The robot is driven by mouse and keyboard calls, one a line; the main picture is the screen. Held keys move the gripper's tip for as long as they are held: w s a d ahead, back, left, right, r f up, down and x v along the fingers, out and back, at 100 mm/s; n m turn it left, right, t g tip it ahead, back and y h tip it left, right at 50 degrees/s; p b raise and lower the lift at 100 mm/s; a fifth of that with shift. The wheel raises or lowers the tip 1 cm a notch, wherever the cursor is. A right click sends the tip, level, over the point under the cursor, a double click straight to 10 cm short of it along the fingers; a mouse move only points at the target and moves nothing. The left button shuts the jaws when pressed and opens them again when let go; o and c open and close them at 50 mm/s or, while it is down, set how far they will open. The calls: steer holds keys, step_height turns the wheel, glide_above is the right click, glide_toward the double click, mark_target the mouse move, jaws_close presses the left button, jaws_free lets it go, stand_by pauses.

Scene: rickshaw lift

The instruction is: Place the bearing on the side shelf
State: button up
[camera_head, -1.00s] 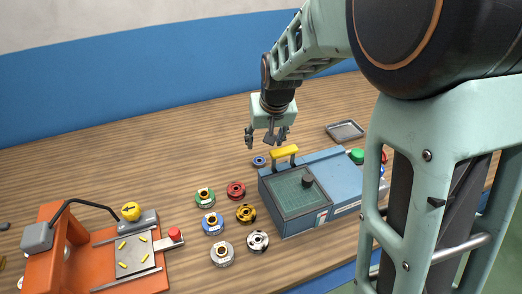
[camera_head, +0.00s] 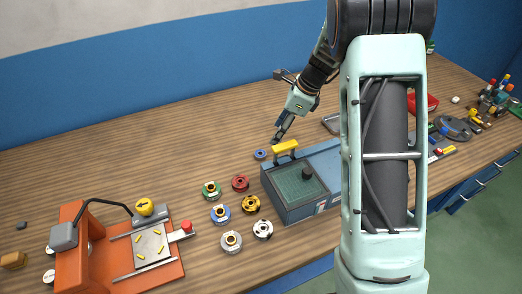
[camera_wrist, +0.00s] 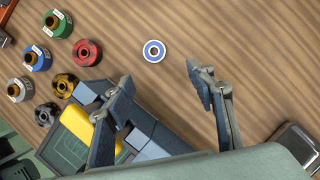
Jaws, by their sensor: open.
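The bearing, a small blue ring with a pale inner face (camera_head: 260,154), lies flat on the wooden table behind the blue-grey machine. It also shows in the wrist view (camera_wrist: 154,51), alone on bare wood. My gripper (camera_head: 279,138) is open and empty, tilted, above and slightly right of the bearing in the head view. In the wrist view my open fingers (camera_wrist: 160,76) are spread on either side below the ring, not touching it. I cannot pick out the side shelf with certainty; part of the machine is hidden behind my arm.
The blue-grey machine (camera_head: 290,207) with a yellow handle (camera_head: 284,147) stands close to the bearing. Several coloured flanged parts (camera_head: 221,213) stand left of it. An orange fixture (camera_head: 85,262) is at the front left. Tools lie at the right. The table's back left is clear.

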glide_above(263, 154)
steer(key=d, duration=0.3)
steer(key=f, duration=0.5)
steer(key=shift+w+a, duration=0.1)
steer(key=shift+a, duration=0.15)
steer(key=shift+s+a+p+x, duration=0.15)
steer(key=shift+p+x, duration=0.1)
steer(key=shift+x, duration=1.15)
steer(key=shift+s+a+p+x, duration=0.1)
steer(key=shift+s+p+x, duration=0.1)
steer(key=shift+x, duration=1.15)
steer(key=shift+w+r, duration=0.1)
steer(key=shift+c, duration=0.3)
